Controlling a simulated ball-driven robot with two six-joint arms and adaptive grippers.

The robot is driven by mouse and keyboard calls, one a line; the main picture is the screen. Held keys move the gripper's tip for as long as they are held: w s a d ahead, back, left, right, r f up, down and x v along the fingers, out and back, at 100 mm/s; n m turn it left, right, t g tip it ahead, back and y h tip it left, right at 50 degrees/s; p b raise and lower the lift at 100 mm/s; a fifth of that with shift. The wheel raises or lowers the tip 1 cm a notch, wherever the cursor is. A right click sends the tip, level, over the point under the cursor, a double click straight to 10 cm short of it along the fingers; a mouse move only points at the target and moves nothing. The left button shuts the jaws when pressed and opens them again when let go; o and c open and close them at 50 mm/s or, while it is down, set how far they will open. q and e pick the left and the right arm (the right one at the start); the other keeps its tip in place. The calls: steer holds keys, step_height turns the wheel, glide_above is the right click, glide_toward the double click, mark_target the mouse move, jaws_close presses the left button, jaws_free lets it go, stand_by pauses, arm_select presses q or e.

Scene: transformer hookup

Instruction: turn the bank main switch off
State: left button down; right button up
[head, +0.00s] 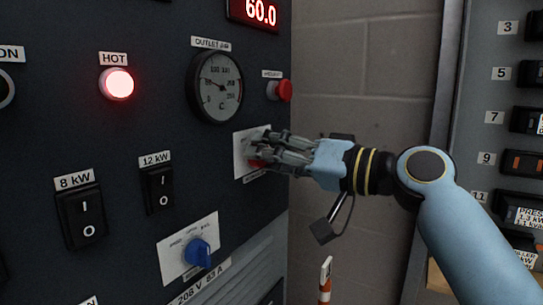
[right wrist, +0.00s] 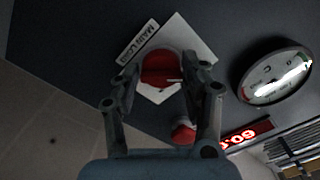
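The main switch is a red rotary knob (right wrist: 160,68) on a white plate (right wrist: 196,38) in the right wrist view. Its label there appears to read MAIN LOAD. In the head view the white plate (head: 240,160) is on the dark panel's right side, and only a bit of red (head: 257,163) shows under my fingers. My right gripper (head: 262,150) reaches in from the right at the plate. In the right wrist view my right gripper's fingers (right wrist: 161,78) are apart, one on each side of the knob; I cannot tell if they touch it. My left gripper is out of view.
A red button (head: 281,90) sits above the plate, and a round gauge (head: 215,86) is up left. A blue knob (head: 198,252) and black rocker switches (head: 81,217) are lower left. A lit HOT lamp (head: 117,83) glows.

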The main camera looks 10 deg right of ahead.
steer(key=o, duration=0.3)
steer(key=shift+r, duration=0.1)
steer(key=v, duration=1.2)
